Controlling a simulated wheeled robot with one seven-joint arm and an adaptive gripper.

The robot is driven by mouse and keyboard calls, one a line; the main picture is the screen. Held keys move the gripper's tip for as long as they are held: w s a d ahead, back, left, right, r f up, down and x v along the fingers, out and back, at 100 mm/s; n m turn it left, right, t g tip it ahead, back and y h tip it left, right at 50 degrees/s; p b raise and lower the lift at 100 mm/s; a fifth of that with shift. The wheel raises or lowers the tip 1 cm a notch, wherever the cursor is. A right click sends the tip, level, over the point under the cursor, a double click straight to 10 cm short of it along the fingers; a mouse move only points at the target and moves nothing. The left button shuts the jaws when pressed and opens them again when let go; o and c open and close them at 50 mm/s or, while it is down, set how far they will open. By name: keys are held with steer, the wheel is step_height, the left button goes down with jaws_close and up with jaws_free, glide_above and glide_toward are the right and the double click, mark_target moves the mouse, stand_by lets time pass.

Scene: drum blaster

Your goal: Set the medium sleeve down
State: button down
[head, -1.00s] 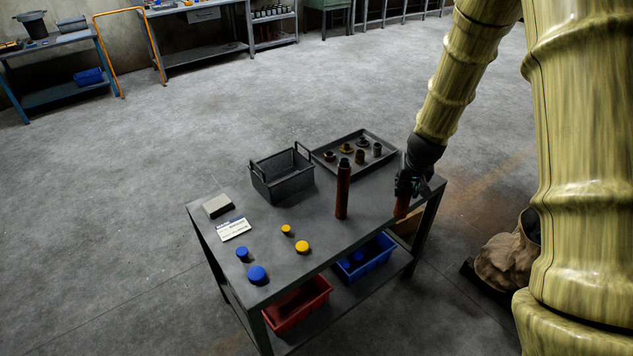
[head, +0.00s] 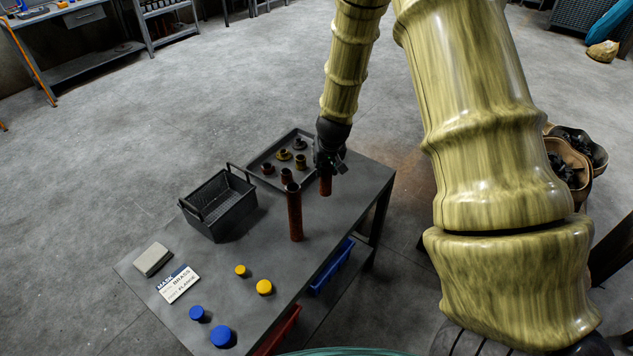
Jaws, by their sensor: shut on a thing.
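My gripper (head: 327,166) points down over the right part of the dark table (head: 262,262). It is shut on a short reddish-brown sleeve (head: 325,186), which stands upright below the fingers. I cannot tell whether the sleeve's lower end touches the table top. A taller sleeve (head: 294,215) of the same colour stands upright on the table, to the left of and nearer than the held one, apart from it. The fingertips are partly hidden by the gripper's own dark body.
A grey tray (head: 254,177) with several small fittings lies behind the sleeves. A dark wire basket (head: 219,206) stands left of it. A sign (head: 179,284), a grey block (head: 152,259), blue caps (head: 222,336) and yellow caps (head: 264,287) lie at the front left. Bins sit below the table.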

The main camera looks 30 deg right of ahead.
mark_target(327, 176)
steer(key=shift+f+p, duration=0.55)
steer(key=shift+f, duration=2.45)
steer(key=c, duration=1)
jaws_free()
steer(key=shift+s+f, duration=0.1)
steer(key=shift+b+v, duration=0.95)
steer(key=shift+v, duration=5.15)
steer(key=shift+d, duration=0.1)
